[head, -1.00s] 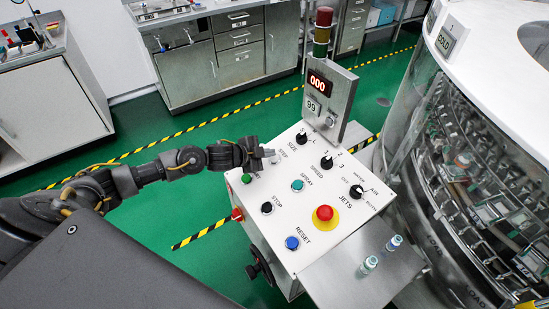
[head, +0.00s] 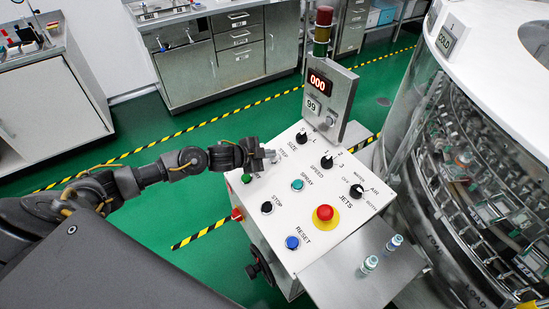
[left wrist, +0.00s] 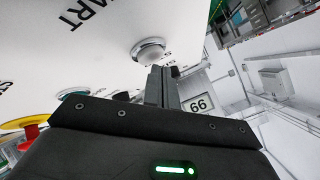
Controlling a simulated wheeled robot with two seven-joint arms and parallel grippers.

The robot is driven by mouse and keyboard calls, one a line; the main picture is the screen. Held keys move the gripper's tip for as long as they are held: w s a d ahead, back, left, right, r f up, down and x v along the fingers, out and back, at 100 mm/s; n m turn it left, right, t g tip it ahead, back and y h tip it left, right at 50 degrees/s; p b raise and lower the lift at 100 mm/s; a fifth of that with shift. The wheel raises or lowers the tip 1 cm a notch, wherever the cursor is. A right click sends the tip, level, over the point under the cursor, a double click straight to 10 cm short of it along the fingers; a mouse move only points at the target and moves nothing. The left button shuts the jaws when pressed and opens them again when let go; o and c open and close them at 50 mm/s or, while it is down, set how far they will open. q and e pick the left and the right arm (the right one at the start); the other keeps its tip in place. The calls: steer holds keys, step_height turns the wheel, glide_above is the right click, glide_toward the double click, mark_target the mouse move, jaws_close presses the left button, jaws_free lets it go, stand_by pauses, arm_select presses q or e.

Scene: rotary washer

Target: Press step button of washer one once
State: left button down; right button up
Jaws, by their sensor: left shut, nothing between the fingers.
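The washer's white control panel (head: 325,200) stands beside the glass drum, with its word labels by the buttons. The STEP label (head: 281,155) is at the panel's upper left edge. My left gripper (head: 266,155) is shut and empty, its tips over the panel right by this label and largely covering the button there. In the left wrist view the shut fingers (left wrist: 162,84) point to a pale round button (left wrist: 149,51) with a metal ring, close past the tips. I cannot tell whether they touch. My right gripper is not in view.
The red emergency knob (head: 325,213), blue RESET button (head: 292,243), black STOP button (head: 267,208) and rotary knobs share the panel. A display post (head: 328,95) reading 000, with a 99 plate, rises behind. Two vials stand on the steel shelf (head: 345,275) at the front right.

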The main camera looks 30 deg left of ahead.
arm_select(q)
steer(key=shift+w+f, duration=0.1)
steer(key=shift+f, duration=0.4)
stand_by(0.7)
stand_by(0.3)
steer(key=shift+s+r+p, duration=0.2)
steer(key=shift+r+p, duration=0.5)
steer(key=shift+r, duration=0.15)
steer(key=shift+a, duration=0.1)
steer(key=r+p, duration=0.3)
steer(key=s+r+p, duration=0.1)
steer(key=r+p, duration=0.1)
steer(key=shift+a, duration=0.3)
steer(key=shift+f, duration=0.1)
